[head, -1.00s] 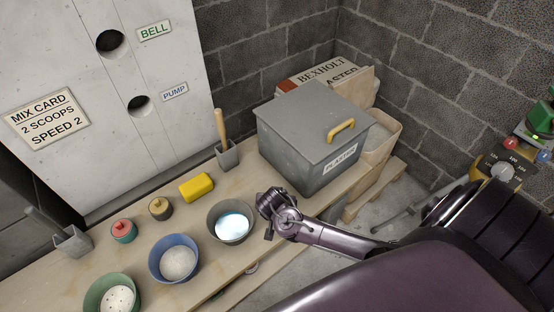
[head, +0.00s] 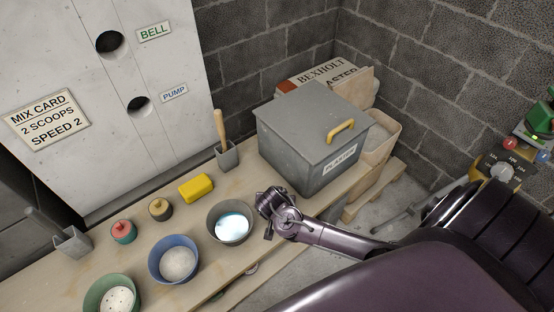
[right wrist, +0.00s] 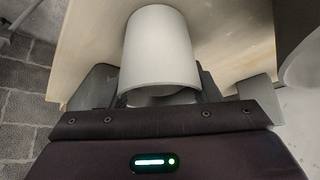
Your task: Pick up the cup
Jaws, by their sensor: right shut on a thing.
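A pale grey-white cup (right wrist: 158,45) shows in the right wrist view as a smooth cylinder between the fingers of my right gripper (right wrist: 155,82). The dark fingers are on both sides of the cup, and the gripper is shut on it. In the head view my right arm comes in from the right, and its wrist end is at the bench's front edge, beside a grey bowl (head: 231,228). The fingers and the cup cannot be made out there; whether the cup touches the bench is unclear. My left gripper is not in view.
On the wooden bench (head: 210,273) stand a blue bowl (head: 160,272), a green bowl (head: 90,300), two small lidded pots, a yellow block (head: 196,187) and a holder with a wooden handle. A grey lidded plaster bin (head: 290,150) stands close behind my right wrist.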

